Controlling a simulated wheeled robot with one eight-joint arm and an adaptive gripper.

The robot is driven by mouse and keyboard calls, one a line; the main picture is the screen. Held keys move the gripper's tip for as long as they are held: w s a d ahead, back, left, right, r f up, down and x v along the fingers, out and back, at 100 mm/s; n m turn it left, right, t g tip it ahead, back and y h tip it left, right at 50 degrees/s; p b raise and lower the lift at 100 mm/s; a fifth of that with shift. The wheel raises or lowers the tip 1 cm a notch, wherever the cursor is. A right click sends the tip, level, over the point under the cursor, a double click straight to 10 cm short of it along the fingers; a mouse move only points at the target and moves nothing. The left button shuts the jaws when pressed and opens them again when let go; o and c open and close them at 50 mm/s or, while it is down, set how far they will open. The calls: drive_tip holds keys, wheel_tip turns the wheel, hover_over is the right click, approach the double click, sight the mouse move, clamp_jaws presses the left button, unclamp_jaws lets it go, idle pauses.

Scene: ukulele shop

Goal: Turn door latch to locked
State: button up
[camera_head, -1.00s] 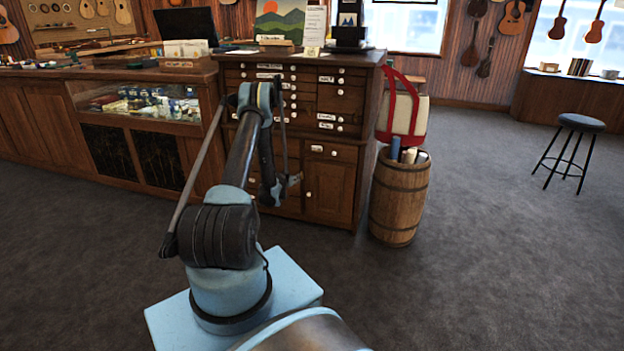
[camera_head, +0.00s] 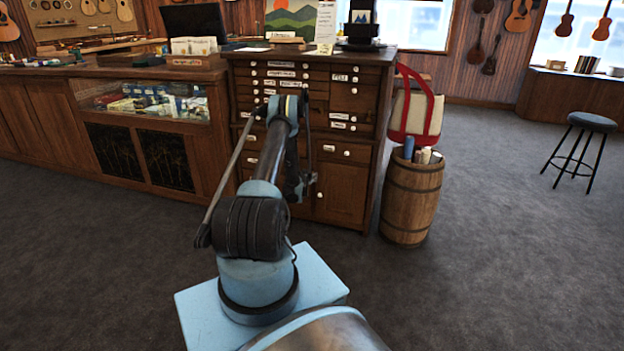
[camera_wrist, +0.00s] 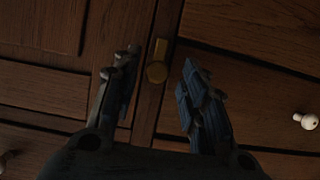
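My gripper (camera_wrist: 158,78) is open, with one dark finger on each side of the latch and a gap on both sides. It holds nothing. In the head view my gripper (camera_head: 300,186) is at the front of the cabinet (camera_head: 345,205), beside the lower door with a white knob. The latch is hidden behind my arm there. Its exact turn is hard to read in the dark wrist view.
A white drawer knob (camera_wrist: 306,121) lies right of my gripper in the wrist view. A wooden barrel (camera_head: 411,205) with rolls stands right of the cabinet, near a red-and-cream bag (camera_head: 415,112). A glass display counter (camera_head: 150,102) is at left. Open carpet and a stool (camera_head: 592,122) are right.

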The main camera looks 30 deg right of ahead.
drive_tip(key=shift+d, duration=0.1)
drive_tip(key=shift+d, duration=0.1)
clamp_jaws()
idle(0.3)
drive_tip(key=n+g+h, duration=0.1)
drive_tip(key=n, duration=0.1)
drive_tip(key=n+g+h, duration=0.1)
drive_tip(key=n, duration=0.1)
drive_tip(key=n+h, duration=0.1)
drive_tip(key=n, duration=0.2)
drive_tip(key=shift+w+a+f+g+h, duration=0.2)
drive_tip(key=shift+w+a+g+h, duration=0.05)
drive_tip(key=shift+w+g+h, duration=0.15)
drive_tip(key=shift+s, duration=0.1)
idle(0.3)
